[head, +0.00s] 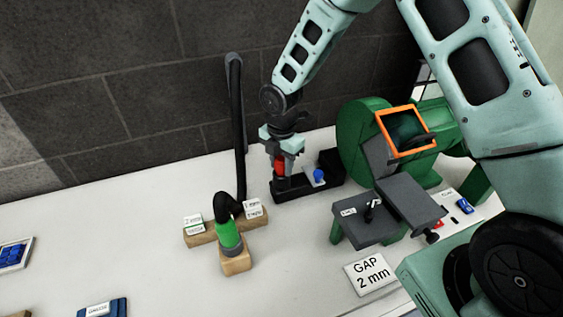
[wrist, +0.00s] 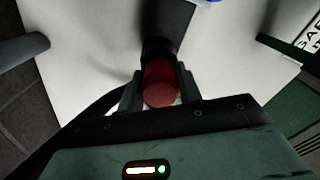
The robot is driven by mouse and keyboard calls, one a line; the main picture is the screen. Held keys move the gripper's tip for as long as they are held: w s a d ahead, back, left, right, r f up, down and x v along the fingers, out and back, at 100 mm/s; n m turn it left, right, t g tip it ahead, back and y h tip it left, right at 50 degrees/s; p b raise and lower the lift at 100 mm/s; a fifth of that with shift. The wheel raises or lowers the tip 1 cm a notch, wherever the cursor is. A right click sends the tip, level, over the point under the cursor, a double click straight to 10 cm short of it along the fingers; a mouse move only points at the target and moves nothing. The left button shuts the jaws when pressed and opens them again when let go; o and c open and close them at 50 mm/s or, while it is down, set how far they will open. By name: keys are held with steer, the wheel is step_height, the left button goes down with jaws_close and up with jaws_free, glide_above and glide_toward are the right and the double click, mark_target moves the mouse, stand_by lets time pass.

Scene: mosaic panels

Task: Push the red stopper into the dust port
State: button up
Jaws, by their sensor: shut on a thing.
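My gripper (head: 283,150) points down at the back of the table and is shut on the red stopper (head: 280,167). In the wrist view the red stopper (wrist: 160,84) sits between the two fingers, with its round red end towards the camera. The stopper is just over the left part of a black holder (head: 294,190); I cannot tell whether it touches or sits in it. The green machine (head: 362,135) stands to the right, with an orange-framed opening (head: 381,122). I cannot tell which opening is the dust port.
A black hose (head: 238,130) with a green cuff (head: 229,234) stands on wooden blocks (head: 237,262) left of my gripper. A blue knob (head: 319,174) is on the holder's right part. A grey table (head: 370,229) and a "GAP 2 mm" card (head: 371,273) are at right. The table's left middle is clear.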

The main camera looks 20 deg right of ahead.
mark_target(283, 175)
steer(key=shift+f, duration=0.45)
steer(key=shift+s+f+b, duration=0.1)
steer(key=shift+f+b, duration=0.1)
steer(key=shift+b, duration=0.15)
steer(key=shift+s+d+f+b, duration=0.1)
steer(key=shift+s+f+b, duration=0.15)
steer(key=shift+f, duration=0.2)
steer(key=shift+s+f+b, duration=0.1)
steer(key=shift+f+b, duration=0.25)
steer(key=shift+f, duration=0.1)
steer(key=shift+d+f, duration=0.1)
steer(key=shift+r, duration=0.2)
steer(key=shift+w+r+p, duration=0.2)
steer(key=shift+r+p, duration=0.45)
steer(key=shift+p, duration=0.1)
steer(key=shift+w+r+p, duration=0.15)
steer(key=shift+r+p, duration=0.5)
steer(key=shift+p, duration=0.05)
steer(key=shift+r+p, duration=0.95)
steer(key=shift+r, duration=0.35)
steer(key=shift+w, duration=0.1)
